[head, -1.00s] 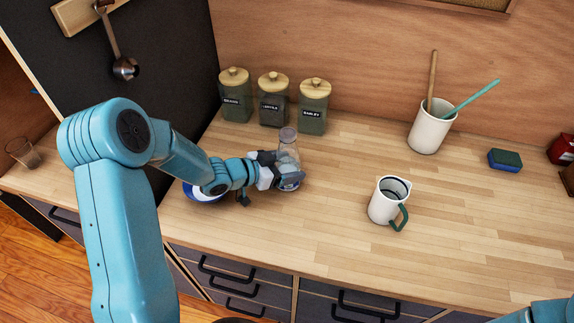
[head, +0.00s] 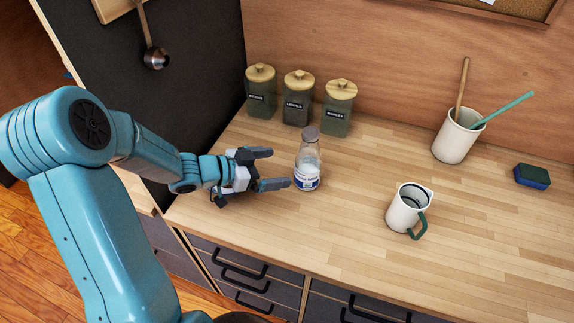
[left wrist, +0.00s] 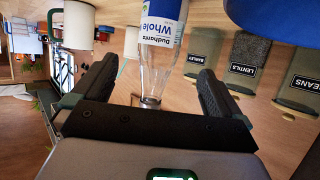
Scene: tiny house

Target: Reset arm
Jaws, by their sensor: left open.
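My left gripper (head: 268,169) is open and empty above the wooden counter, with its fingers pointing right. A glass milk bottle (head: 308,166) with a grey cap and a blue and white label stands upright on the counter, just beyond the fingertips and apart from them in the head view. In the left wrist view the bottle (left wrist: 159,45) appears upside down, seen between the two open fingers (left wrist: 152,90). My right gripper is not in view.
Several lidded jars (head: 298,98) stand along the back wall. A white mug (head: 403,210) with a green handle stands right of the bottle. A utensil crock (head: 455,138) and a sponge (head: 532,176) are farther right. The counter's front middle is clear.

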